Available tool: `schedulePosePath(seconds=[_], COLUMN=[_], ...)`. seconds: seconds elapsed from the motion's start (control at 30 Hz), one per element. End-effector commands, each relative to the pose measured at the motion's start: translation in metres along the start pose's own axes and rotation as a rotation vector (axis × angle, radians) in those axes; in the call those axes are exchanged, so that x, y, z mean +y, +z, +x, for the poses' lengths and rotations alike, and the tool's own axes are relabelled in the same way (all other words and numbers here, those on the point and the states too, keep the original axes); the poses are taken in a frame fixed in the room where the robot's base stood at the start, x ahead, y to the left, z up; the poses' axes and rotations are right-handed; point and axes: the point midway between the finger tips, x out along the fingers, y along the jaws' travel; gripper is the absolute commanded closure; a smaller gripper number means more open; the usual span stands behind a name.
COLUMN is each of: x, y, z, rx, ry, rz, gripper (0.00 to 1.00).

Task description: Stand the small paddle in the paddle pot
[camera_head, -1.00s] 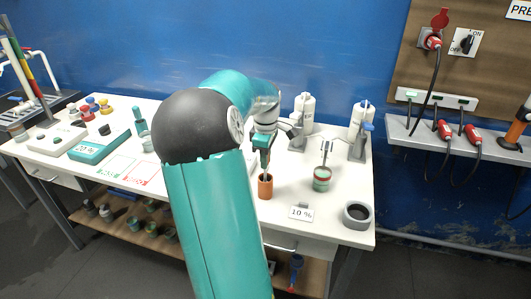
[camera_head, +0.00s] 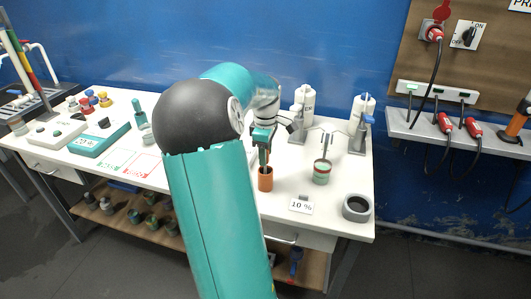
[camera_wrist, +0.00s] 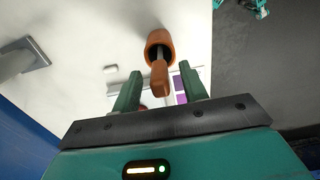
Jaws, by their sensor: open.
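The paddle pot is a small orange cup (camera_head: 265,183) on the white table, below my gripper (camera_head: 262,150) in the head view. In the wrist view the pot (camera_wrist: 160,37) is beyond the fingertips. My gripper (camera_wrist: 160,72) is open, with one green finger on each side of the handle and visible gaps between. The paddle's lower end is hidden inside the pot.
A red-and-green jar (camera_head: 321,173) stands right of the pot, with a "10 %" card (camera_head: 301,204) and a grey ring (camera_head: 357,208) near the front. White bottles (camera_head: 304,103) on stands are behind.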

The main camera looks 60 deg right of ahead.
Motion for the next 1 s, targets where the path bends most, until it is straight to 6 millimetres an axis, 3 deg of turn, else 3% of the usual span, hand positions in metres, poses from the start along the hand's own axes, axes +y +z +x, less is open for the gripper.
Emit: schedulePosePath(seconds=[0.17, 0.6, 0.8, 1.0], x=[0.001, 0.001, 0.0, 0.0], y=[0.0, 0.0, 0.001, 0.0], z=[-0.023, -0.116, -0.134, -0.136], rx=[0.002, 0.002, 0.0, 0.0], ry=[0.004, 0.004, 0.002, 0.001], rz=[-0.001, 0.0, 0.001, 0.001], gripper=[0.57, 0.57, 0.57, 0.57])
